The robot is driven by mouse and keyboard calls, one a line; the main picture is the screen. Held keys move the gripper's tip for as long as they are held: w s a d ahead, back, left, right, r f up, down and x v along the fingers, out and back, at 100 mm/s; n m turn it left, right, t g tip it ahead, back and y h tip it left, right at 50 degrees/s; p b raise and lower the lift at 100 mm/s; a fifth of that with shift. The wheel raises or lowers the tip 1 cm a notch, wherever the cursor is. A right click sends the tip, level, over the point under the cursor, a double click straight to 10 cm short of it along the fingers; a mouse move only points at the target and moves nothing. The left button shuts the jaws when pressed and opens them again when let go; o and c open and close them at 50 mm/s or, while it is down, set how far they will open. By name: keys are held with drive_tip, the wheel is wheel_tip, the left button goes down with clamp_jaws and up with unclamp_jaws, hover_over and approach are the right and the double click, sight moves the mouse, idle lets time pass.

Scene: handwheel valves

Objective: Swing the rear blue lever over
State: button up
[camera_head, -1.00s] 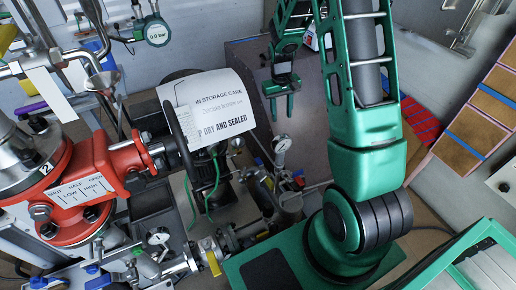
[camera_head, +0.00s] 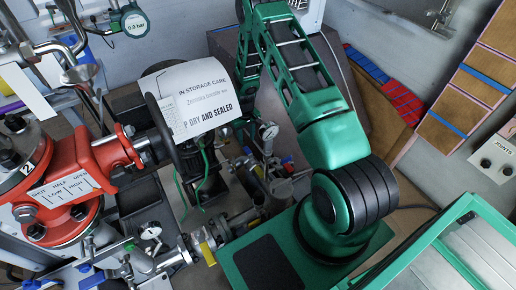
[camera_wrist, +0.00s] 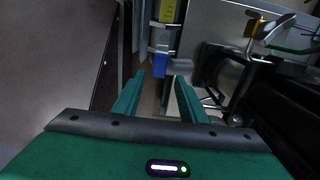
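In the wrist view my gripper (camera_wrist: 159,78) is open, its two green fingers apart with nothing clearly held between them. A blue piece (camera_wrist: 160,64) on a pipe fitting shows just beyond the fingertips; I cannot tell if it touches them or if it is the rear lever. In the head view small blue parts show among the rear pipework, one of them a blue piece (camera_head: 287,160) right of the gauge. Other blue handles (camera_head: 98,281) lie at the lower left. My gripper is hidden in the head view, behind the arm and sign.
A white paper sign (camera_head: 195,100) hangs by a dark handwheel (camera_head: 160,130). A red valve body (camera_head: 65,180) stands at left. A green-edged case (camera_head: 440,245) is at lower right. A yellow label (camera_wrist: 167,11) tops the pipe.

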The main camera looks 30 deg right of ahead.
sight(247, 150)
drive_tip(key=shift+f, duration=3.55)
drive_tip(key=shift+f, duration=0.15)
drive_tip(key=c, duration=0.8)
